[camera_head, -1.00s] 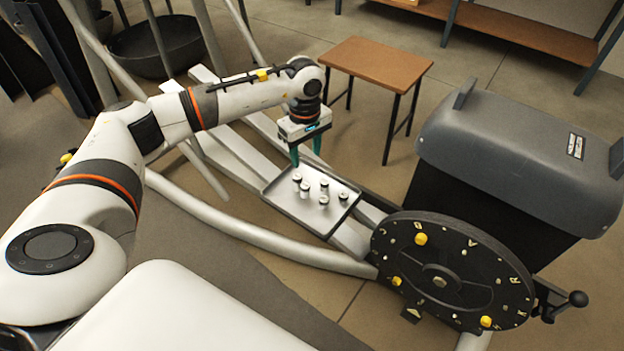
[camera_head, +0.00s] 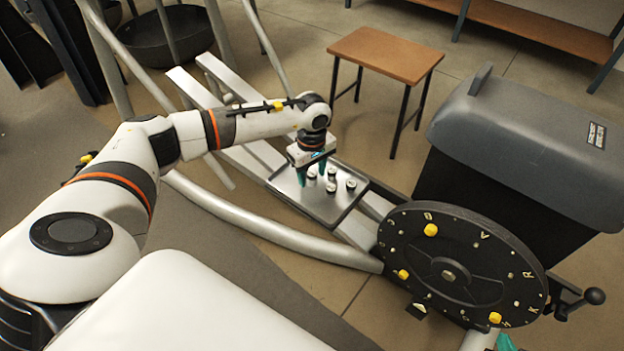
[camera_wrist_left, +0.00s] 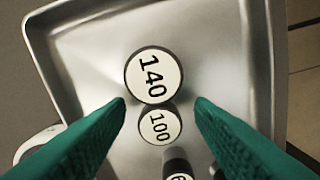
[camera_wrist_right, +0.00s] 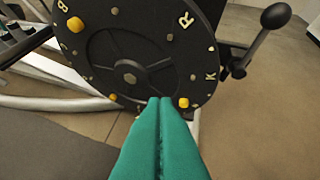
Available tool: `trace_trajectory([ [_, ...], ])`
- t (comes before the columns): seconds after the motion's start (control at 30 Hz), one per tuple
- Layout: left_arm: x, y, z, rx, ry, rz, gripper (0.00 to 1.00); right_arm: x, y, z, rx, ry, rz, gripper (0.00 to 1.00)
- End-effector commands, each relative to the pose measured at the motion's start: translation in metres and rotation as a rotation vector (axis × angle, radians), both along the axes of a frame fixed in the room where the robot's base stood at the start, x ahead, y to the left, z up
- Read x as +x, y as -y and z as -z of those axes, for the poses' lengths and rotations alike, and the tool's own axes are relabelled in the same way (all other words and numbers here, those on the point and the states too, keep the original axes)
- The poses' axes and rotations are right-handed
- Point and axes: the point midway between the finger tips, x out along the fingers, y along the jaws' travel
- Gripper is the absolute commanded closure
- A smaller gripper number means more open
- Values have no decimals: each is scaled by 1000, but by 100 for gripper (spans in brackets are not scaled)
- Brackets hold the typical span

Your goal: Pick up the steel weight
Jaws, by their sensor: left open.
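Several small cylindrical weights with white numbered tops stand on the metal tray (camera_head: 345,216). In the left wrist view, a larger weight marked 140 (camera_wrist_left: 153,75) stands beside a smaller one marked 100 (camera_wrist_left: 159,126); a third, dark-sided one (camera_wrist_left: 178,168) is partly cut off. I cannot tell by material which is the steel weight. My left gripper (camera_head: 311,172) is open and points down over the tray's left part, its teal fingers on either side of the 140 and 100 weights in the wrist view. My right gripper (camera_wrist_right: 160,100) is shut and empty in front of the dial.
A black dial wheel (camera_head: 462,262) with yellow knobs and a crank stands right of the tray. A dark grey box (camera_head: 530,130) stands behind it. A small brown table (camera_head: 387,54) is at the back. White rails (camera_head: 255,228) run under and before the tray.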

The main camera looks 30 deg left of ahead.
Motion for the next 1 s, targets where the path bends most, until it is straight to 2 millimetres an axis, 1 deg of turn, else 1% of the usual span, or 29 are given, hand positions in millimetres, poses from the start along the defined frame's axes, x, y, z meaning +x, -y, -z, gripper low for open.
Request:
trace_trajectory([
  [0.2,0,0,1,0,0,0,51,1,-1,-1,2,7,-1,100],
  [0.27,0,0,1,0,0,0,59,1,0,-1,2,7,-1,100],
  [0.5,0,0,0,0,1,0,99,1,0,-1,1,6,0,100],
  [0.53,0,0,0,0,1,0,100,1,0,-1,1,6,0,100],
  [0.8,1,0,-3,-1,2,0,100,1,0,-2,1,3,0,100],
  [0.87,1,0,-9,-1,3,0,100,-4,1,2,-7,-31,1,100],
  [1.0,1,0,-33,0,4,-1,100,-25,9,14,-35,-164,11,100],
])
